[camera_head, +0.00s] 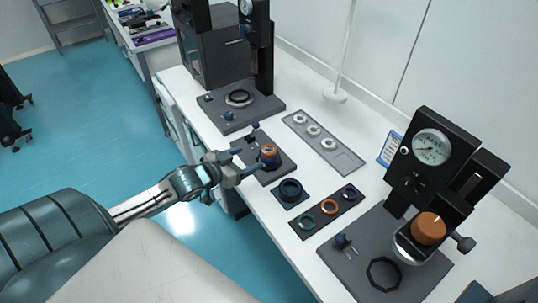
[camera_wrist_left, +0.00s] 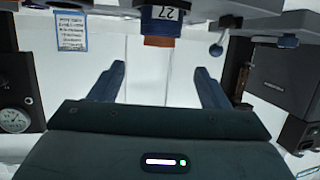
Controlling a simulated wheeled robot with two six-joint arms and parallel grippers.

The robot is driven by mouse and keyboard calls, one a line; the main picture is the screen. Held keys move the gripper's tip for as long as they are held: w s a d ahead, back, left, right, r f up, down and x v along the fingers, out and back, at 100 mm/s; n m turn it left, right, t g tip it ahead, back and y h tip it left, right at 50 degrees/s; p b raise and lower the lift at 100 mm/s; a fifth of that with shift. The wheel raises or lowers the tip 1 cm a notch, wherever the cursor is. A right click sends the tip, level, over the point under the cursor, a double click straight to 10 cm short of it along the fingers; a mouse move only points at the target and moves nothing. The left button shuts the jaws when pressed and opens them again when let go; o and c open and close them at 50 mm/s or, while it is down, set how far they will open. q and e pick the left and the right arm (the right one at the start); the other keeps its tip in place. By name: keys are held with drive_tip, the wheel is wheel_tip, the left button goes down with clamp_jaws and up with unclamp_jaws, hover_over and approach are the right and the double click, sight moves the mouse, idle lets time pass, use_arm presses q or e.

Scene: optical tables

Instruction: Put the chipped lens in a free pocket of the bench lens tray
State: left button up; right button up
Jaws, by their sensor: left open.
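The bench lens tray (camera_head: 349,164) is a long grey plate on the white bench in the head view. Three pale round lenses (camera_head: 313,130) sit in it, and its near right end looks empty. I cannot tell which lens is chipped. My left gripper (camera_head: 250,162) is open, its fingers toward an orange-topped blue cylinder (camera_head: 268,154) on a dark base. In the left wrist view the open fingers (camera_wrist_left: 160,75) show below the cylinder, labelled 27 (camera_wrist_left: 164,14), with nothing seen between them. My right gripper is not in view.
A dark tray (camera_head: 342,206) holds teal, orange and purple rings. A gauge press (camera_head: 432,150) with an orange knob stands at right, another dark machine (camera_head: 213,50) at the back. White bench shows behind the lens tray.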

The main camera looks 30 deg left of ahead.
sight(268, 149)
use_arm(q)
drive_tip(key=shift+x, duration=4.15)
drive_tip(key=shift+d+f, duration=0.1)
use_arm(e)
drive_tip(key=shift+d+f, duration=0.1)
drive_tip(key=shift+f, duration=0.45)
use_arm(q)
drive_tip(key=shift+s, duration=0.1)
drive_tip(key=c, duration=1.1)
drive_tip(key=shift+c, duration=0.2)
